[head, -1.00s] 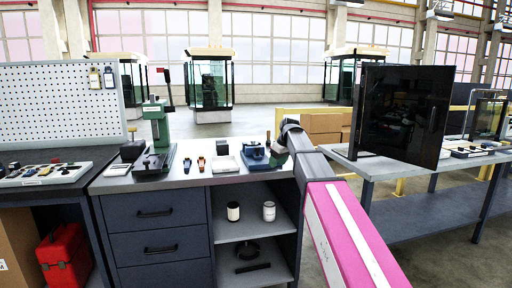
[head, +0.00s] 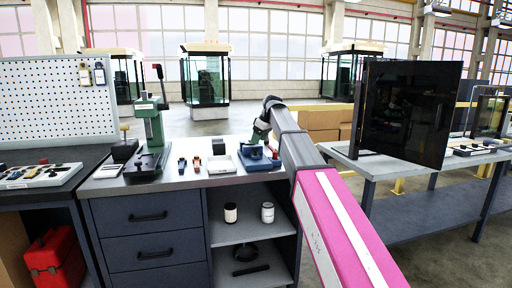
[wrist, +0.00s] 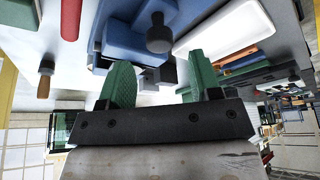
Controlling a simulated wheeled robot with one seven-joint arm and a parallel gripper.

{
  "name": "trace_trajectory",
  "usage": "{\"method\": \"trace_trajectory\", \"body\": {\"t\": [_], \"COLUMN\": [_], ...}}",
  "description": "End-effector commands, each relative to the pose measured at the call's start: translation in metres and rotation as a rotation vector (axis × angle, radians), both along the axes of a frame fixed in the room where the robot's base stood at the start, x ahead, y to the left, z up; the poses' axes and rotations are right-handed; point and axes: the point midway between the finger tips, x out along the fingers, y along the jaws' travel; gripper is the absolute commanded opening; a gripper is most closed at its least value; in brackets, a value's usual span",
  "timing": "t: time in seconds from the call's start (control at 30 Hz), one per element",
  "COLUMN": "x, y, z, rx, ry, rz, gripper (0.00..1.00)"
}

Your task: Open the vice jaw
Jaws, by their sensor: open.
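The blue vice (head: 259,158) sits on the grey workbench at its right end. In the wrist view its blue body (wrist: 137,30) fills the top middle, with a dark round knob (wrist: 160,36) sticking out towards my gripper. My gripper (head: 259,138) is just above the vice in the head view. In the wrist view its two green fingers (wrist: 160,80) stand apart, with nothing visibly held between them. The fingers appear apart from the knob. The vice's jaw gap cannot be made out clearly.
A white tray (head: 222,164) lies left of the vice, with small tools beyond it. A green press (head: 150,125) stands farther left. A dark panel (head: 404,112) stands on the right table. A wooden-handled tool (wrist: 45,80) shows in the wrist view.

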Motion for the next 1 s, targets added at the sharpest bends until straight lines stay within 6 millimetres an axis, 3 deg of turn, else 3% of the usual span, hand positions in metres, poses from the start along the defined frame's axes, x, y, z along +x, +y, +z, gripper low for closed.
{"method": "trace_trajectory", "body": {"t": [0.1, 0.3, 0.67, 0.7, 0.87, 1.0], "x": [0.003, 0.007, 0.008, 0.008, 0.008, 0.006], "y": [0.007, 0.014, 0.015, 0.015, 0.015, 0.015], "z": [-0.019, -0.036, -0.042, -0.042, -0.042, -0.042], "rx": [0.0, 0.0, 0.0, 0.0, 0.0, 0.0], "ry": [0.001, -0.001, -0.001, -0.001, -0.001, -0.001], "rz": [0.0, 0.0, 0.0, 0.0, 0.0, 0.0], "gripper": [0.58, 0.58, 0.58, 0.55, 0.03, 0.0]}}
